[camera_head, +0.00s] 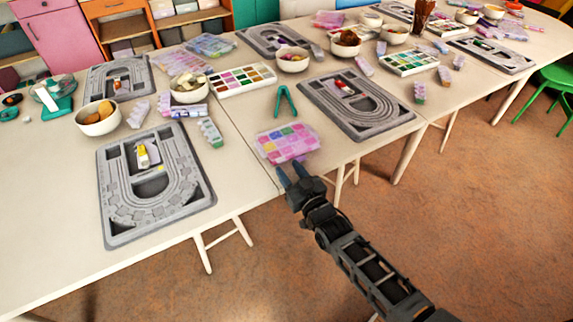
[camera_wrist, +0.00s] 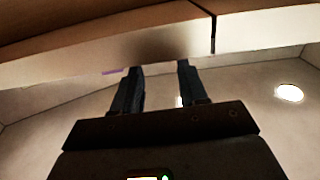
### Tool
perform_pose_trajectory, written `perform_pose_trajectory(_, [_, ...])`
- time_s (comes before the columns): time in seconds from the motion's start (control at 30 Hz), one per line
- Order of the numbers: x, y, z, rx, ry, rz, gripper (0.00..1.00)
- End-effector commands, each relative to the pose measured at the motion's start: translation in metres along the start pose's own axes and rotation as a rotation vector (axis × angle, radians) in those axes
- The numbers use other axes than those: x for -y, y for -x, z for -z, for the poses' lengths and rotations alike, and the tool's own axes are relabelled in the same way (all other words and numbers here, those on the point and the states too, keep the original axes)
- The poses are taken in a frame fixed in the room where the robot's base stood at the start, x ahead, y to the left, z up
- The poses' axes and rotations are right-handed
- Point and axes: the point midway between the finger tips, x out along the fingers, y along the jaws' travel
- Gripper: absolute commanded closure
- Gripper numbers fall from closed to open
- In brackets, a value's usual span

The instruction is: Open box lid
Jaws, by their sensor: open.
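A clear compartment box (camera_head: 287,143) with pink, purple, green and yellow contents lies at the table's front edge in the head view. Whether its lid is shut is too small to tell. My gripper (camera_head: 291,171) is just in front of the box and that edge, with its two blue-grey fingers apart and nothing visible between them. In the wrist view, the fingers of my gripper (camera_wrist: 159,66) also stand apart, pointing at the table edge. The box cannot be made out clearly there.
Grey bead boards lie on both sides, one at left (camera_head: 115,215) and one at right (camera_head: 390,121). Green pliers (camera_head: 285,101) and a bead palette (camera_head: 240,81) lie behind the box. Another clear box (camera_head: 210,44) is farther back. Open floor (camera_head: 480,220) is at right.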

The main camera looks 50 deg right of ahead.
Motion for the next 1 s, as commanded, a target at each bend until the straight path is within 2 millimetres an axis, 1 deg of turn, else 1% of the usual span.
perform_pose_trajectory(0.03, [0.001, -0.008, 0.001, -0.001, 0.001, 0.001, 0.57])
perform_pose_trajectory(0.2, [0.001, -0.024, 0.000, 0.000, 0.001, 0.001, 0.57])
perform_pose_trajectory(0.33, [0.000, -0.029, 0.000, 0.000, 0.000, 0.000, 0.57])
perform_pose_trajectory(0.57, [0.000, -0.029, 0.000, 0.001, 0.001, 0.000, 0.57])
perform_pose_trajectory(1.0, [0.000, -0.029, 0.000, 0.001, 0.001, 0.001, 0.99])
